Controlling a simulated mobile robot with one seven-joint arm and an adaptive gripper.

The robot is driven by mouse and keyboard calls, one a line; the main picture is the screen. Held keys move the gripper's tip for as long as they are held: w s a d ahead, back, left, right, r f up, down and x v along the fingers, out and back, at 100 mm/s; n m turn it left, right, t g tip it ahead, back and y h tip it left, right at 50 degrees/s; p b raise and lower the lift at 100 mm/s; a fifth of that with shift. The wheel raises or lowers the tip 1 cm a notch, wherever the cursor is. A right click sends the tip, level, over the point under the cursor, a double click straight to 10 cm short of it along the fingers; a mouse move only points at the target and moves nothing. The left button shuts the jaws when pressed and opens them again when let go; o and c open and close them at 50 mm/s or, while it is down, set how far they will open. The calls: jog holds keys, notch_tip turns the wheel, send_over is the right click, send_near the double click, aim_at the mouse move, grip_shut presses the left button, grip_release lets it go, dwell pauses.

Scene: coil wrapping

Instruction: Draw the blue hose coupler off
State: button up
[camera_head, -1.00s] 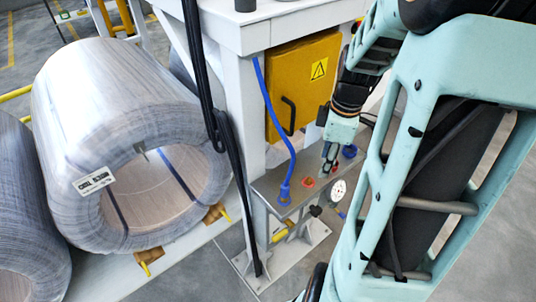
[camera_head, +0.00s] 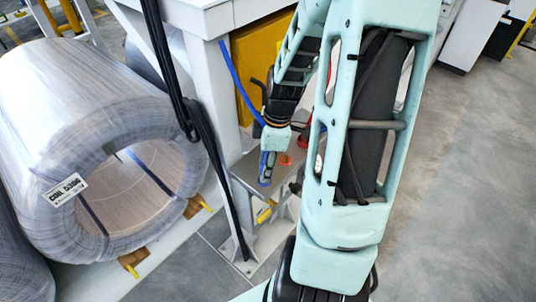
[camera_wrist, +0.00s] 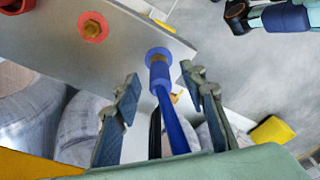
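The blue hose coupler (camera_wrist: 159,72) sits on the blue collar of a grey metal plate (camera_wrist: 130,35), with the blue hose (camera_wrist: 172,125) running from it towards my wrist. In the head view the hose (camera_head: 239,82) hangs down past the white post, and the coupler (camera_head: 265,181) shows low beside my fingers. My gripper (camera_wrist: 160,77) is open, with one finger on each side of the hose and coupler. Gaps show between both fingers and the hose. In the head view my gripper (camera_head: 267,164) is over the plate's left end, partly covering the coupler.
A red-ringed brass port (camera_wrist: 93,27) is on the plate beside the coupler. A yellow cabinet (camera_head: 256,48) stands behind it. A black strap (camera_head: 205,150) hangs by the white post. A large wrapped coil (camera_head: 85,120) lies to the left. Open floor (camera_head: 460,180) is on the right.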

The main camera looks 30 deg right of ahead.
jog(key=shift+w+a+f, duration=0.1)
jog(key=shift+a+f, duration=0.05)
jog(key=shift+f, duration=1.05)
jog(key=shift+c, duration=0.7)
grip_shut()
